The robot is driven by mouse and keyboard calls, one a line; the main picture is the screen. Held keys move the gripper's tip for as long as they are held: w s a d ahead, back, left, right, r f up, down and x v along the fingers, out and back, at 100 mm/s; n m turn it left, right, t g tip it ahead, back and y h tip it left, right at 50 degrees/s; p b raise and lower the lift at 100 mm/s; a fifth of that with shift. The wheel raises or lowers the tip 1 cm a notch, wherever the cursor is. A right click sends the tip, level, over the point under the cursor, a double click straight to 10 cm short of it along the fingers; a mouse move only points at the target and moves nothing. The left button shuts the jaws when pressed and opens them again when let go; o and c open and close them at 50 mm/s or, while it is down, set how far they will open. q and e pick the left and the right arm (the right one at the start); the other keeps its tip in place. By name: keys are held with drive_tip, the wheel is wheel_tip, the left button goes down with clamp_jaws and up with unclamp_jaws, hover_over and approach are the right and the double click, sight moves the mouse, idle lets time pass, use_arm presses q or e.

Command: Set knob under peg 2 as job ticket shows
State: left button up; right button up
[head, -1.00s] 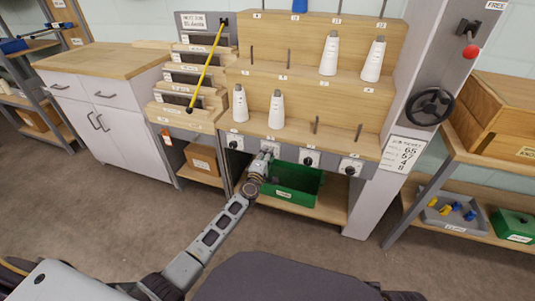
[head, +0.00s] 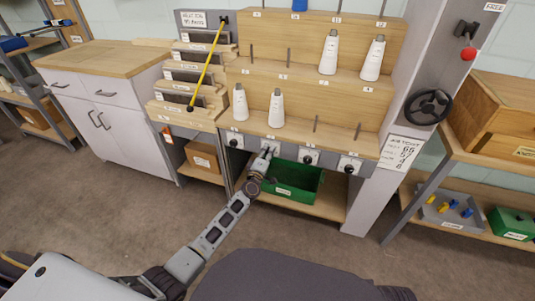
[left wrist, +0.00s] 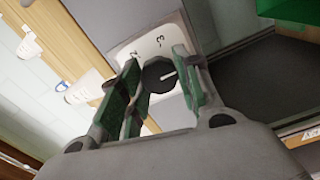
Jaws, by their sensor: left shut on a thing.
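The knob (left wrist: 158,76) under peg 2 is dark with a white pointer line, on a white dial plate (left wrist: 142,48) with the digit 3 readable. My left gripper (left wrist: 160,88) is shut on this knob, one green-padded finger on each side. In the head view my left gripper (head: 268,154) covers most of the second dial, below the second white cone (head: 276,109). The job ticket (head: 401,152) is on the grey post at the right; its handwritten figures are too small to read surely. My right gripper is not in view.
Other knobs sit on the same rail: one to the left (head: 236,142) and two to the right (head: 308,158), (head: 348,167). A green bin (head: 292,182) stands below the rail. A black handwheel (head: 428,107) and a red-ended lever (head: 468,53) are on the post.

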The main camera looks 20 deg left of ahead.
use_arm(q)
drive_tip(key=o, duration=1)
drive_tip(key=shift+s+a, duration=0.2)
drive_tip(key=shift+s, duration=5.8)
drive_tip(key=shift+d, duration=0.1)
